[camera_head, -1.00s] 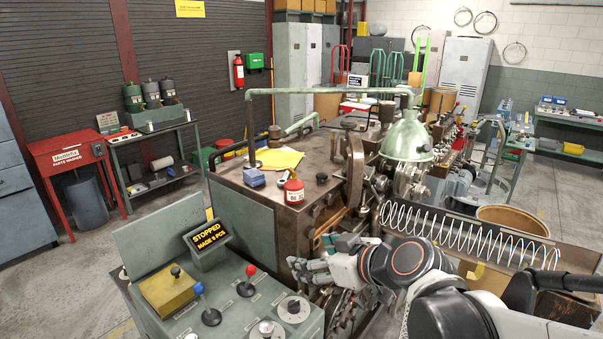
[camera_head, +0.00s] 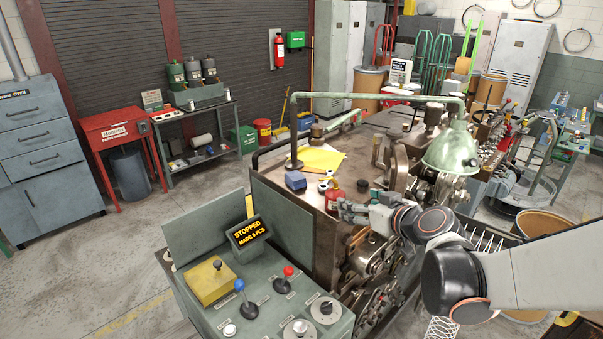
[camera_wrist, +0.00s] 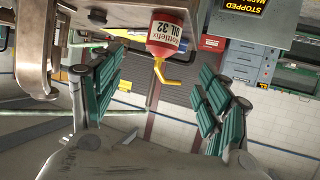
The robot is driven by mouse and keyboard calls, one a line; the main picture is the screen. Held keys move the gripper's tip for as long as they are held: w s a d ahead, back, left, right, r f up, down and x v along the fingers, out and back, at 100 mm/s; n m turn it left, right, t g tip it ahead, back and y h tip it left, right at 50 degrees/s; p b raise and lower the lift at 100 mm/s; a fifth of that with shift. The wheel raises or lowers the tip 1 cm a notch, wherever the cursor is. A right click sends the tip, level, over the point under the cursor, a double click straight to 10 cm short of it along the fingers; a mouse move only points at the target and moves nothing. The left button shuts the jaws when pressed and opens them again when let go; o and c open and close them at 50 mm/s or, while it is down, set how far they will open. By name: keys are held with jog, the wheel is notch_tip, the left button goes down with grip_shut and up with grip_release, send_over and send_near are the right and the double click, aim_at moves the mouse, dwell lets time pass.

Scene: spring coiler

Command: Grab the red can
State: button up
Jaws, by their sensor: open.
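The red can (camera_head: 334,199) is an oil can with a yellow spout and a white label. It stands near the edge of the machine's brown top (camera_head: 300,192). In the wrist view the red can (camera_wrist: 173,35) appears upside down, its yellow spout pointing down between the two green-padded fingers. My gripper (camera_head: 345,211) is just right of the can at about its height; it shows in the wrist view (camera_wrist: 157,88) with its fingers spread and nothing held. Whether a finger touches the can, I cannot tell.
A blue box (camera_head: 295,180) and a yellow cloth (camera_head: 322,158) lie left of and behind the can. A dark cup (camera_head: 362,185) stands behind my gripper. The green lamp (camera_head: 452,152) arches over the machine top. The control panel (camera_head: 270,308) with levers stands in front.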

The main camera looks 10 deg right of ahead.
aim_at(339, 196)
jog(key=shift+b+x, duration=1.65)
jog(key=shift+x, duration=4.75)
jog(key=shift+a+r, duration=0.1)
jog(key=shift+a, duration=0.05)
jog(key=shift+c, duration=0.3)
jog(key=c, duration=1.2)
